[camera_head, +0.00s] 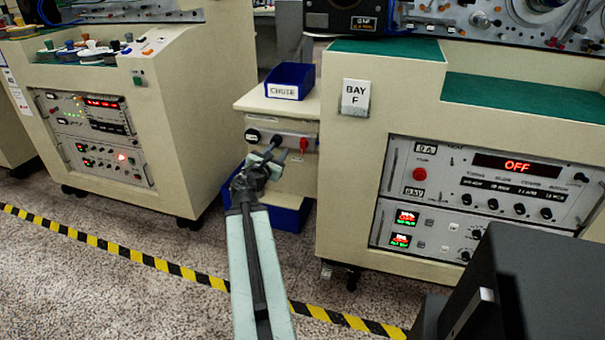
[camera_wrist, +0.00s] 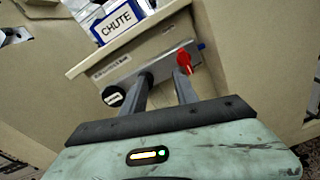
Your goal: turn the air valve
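The air valve appears to be the red lever (camera_head: 303,145) on the grey panel of the small cream stand between two consoles. In the wrist view the red lever (camera_wrist: 184,62) points up and slightly left, just beyond the tip of the right finger. My gripper (camera_head: 271,148) is in front of the panel, left of the red lever in the head view. In the wrist view my gripper (camera_wrist: 163,78) has its two fingers apart with only panel showing between them. Whether the right finger touches the lever I cannot tell. The lever's base is partly hidden by that finger.
A black round knob (camera_wrist: 113,96) with a white label sits just left of my left finger. A blue bin marked CHUTE (camera_head: 289,80) stands on the stand's top, and another blue bin (camera_head: 292,216) is below. The BAY F console (camera_head: 345,190) is close on the right.

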